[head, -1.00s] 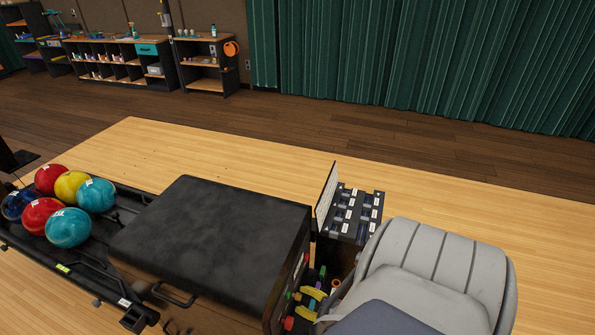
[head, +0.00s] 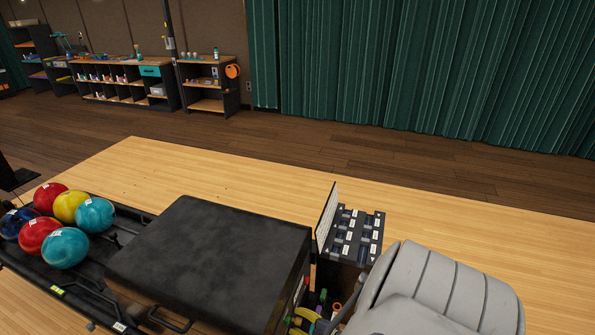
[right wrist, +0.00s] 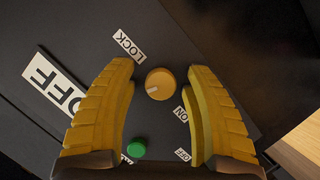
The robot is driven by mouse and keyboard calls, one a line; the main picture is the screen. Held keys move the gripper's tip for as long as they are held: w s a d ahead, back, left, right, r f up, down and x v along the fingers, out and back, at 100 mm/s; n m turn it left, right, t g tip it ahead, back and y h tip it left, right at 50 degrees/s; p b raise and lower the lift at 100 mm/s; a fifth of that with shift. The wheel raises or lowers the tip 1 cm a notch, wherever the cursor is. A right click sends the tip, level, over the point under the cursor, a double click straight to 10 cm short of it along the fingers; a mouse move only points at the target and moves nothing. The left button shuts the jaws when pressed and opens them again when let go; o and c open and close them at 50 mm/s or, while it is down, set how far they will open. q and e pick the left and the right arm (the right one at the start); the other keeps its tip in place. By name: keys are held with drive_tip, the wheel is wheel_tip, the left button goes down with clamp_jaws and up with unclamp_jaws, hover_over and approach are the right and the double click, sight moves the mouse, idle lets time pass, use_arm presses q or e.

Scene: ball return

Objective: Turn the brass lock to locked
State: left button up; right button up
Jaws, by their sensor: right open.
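The brass lock is a round brass knob (right wrist: 160,83) on a dark panel in the right wrist view. A short pale mark lies on its left side. A LOCK label (right wrist: 129,44) is at its upper left and an ON label (right wrist: 180,114) at its lower right. My right gripper (right wrist: 161,70) is open, its yellow fingers on either side of the knob with visible gaps. How near the tips are to the panel I cannot tell. In the head view the right gripper (head: 306,315) is at the bottom, partly hidden. My left gripper is not in view.
A green button (right wrist: 136,147) and a large OFF label (right wrist: 55,85) are on the panel. A black-topped box (head: 210,265) stands left of the gripper, with bowling balls (head: 65,248) on a rack beyond. A labelled switch block (head: 355,238) stands behind the gripper.

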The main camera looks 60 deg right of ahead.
clamp_jaws()
drive_tip(key=shift+m+y, duration=0.3)
idle(0.4)
drive_tip(key=shift+m+g+y, duration=0.5)
drive_tip(key=shift+m, duration=0.6)
drive_tip(key=shift+m+y, duration=0.7)
drive_tip(key=shift+m, duration=0.2)
unclamp_jaws()
drive_tip(key=shift+s+d, duration=0.1)
drive_tip(key=shift+s, duration=0.1)
